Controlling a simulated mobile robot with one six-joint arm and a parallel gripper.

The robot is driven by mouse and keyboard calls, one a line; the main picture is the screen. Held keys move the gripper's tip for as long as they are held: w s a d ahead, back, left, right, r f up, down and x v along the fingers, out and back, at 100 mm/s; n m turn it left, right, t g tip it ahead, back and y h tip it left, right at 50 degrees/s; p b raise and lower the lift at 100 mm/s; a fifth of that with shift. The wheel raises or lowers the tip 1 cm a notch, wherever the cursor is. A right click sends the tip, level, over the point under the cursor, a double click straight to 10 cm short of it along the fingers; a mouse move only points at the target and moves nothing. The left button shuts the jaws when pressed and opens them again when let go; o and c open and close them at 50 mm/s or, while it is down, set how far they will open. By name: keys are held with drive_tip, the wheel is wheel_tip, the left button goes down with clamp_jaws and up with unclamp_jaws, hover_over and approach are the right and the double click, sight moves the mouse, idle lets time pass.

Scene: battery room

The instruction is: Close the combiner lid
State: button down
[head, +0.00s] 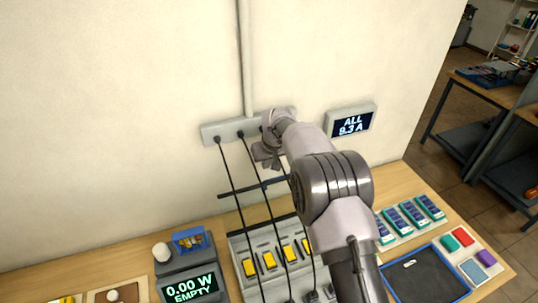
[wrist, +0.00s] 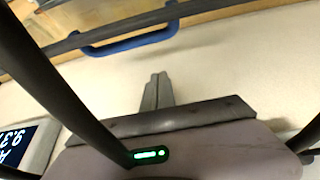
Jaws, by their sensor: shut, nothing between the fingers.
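The combiner (head: 240,247) is a grey box on the bench, with a row of yellow switches (head: 268,260). A thin dark bar (head: 232,194) stands above its back edge, near the wall; it looks like the edge of a raised lid, but I cannot make out a panel below it. A dark bar (wrist: 120,29) also crosses the top of the wrist view. My gripper (head: 267,158) is above the bar, close to the wall, partly hidden by my arm. In the wrist view my gripper (wrist: 156,92) has its fingers together and empty. My arm hides the combiner's right part.
Black cables (head: 228,170) run from the wall strip (head: 209,133) down to the combiner, close to my gripper. A wall display (head: 352,121) reads 9.3 A. A meter (head: 188,288) reading 0.00 W stands left. A dark tray (head: 425,278) and several teal modules (head: 413,215) lie right.

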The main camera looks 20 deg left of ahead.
drive_tip(key=s, duration=0.1)
drive_tip(key=s+d, duration=0.1)
drive_tip(key=s+d+f, duration=0.1)
drive_tip(key=shift+s, duration=0.2)
idle(0.3)
